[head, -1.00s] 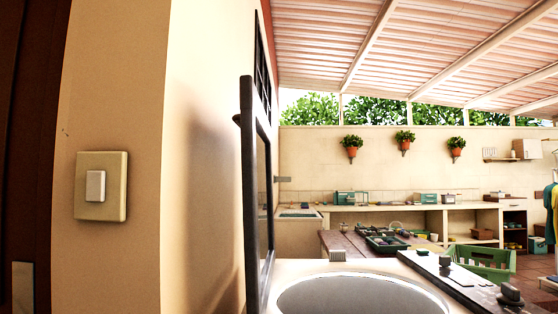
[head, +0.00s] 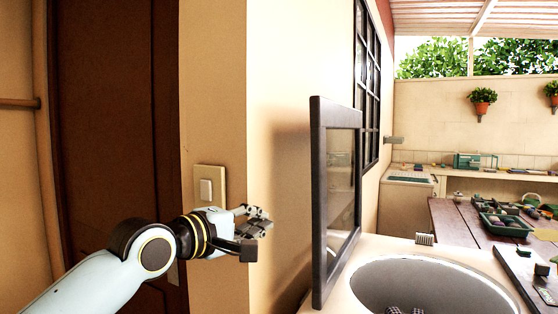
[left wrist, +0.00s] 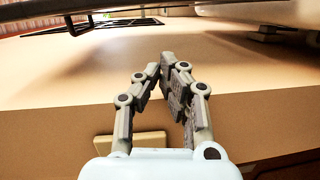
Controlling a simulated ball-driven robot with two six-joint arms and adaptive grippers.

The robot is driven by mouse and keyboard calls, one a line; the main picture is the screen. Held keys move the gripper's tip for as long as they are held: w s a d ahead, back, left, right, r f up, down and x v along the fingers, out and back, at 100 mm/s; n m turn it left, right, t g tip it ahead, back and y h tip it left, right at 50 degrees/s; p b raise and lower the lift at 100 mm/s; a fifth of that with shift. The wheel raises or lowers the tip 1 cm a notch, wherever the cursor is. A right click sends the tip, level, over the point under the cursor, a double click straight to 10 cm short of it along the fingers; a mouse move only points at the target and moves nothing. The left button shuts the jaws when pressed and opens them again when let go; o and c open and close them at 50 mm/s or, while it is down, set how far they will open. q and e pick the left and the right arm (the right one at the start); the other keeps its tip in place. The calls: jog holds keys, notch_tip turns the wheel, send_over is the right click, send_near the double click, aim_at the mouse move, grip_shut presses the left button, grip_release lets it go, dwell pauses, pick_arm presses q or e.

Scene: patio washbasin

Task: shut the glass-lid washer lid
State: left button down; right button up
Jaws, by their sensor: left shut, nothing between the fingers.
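The washer's glass lid (head: 337,190), a dark frame around a pane, stands upright and open on the left side of the washer top. The washer's round tub opening (head: 430,288) is uncovered, with something dark and dotted inside at the bottom edge. My left gripper (head: 266,222) is shut and empty. It is left of the lid, in front of the beige wall, and looks apart from the lid. In the left wrist view its fingers (left wrist: 165,62) come together against the wall. My right gripper is not in view.
A light switch (head: 207,186) is on the wall beside my left gripper. A brown door (head: 115,120) is at the left. A wooden table (head: 455,222) with a green tray (head: 503,224) stands behind the washer. The space above the tub is clear.

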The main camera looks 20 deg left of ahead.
pick_arm(q)
notch_tip(320, 180, up, 8)
jog(key=s+d+t+h, duration=0.1)
jog(key=h, duration=0.1)
jog(key=p+x, duration=0.1)
jog(key=x, duration=0.8)
jog(key=shift+w+p, duration=0.3)
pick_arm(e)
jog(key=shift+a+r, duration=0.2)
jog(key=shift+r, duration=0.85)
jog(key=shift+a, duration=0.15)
pick_arm(q)
jog(key=shift+d, duration=0.1)
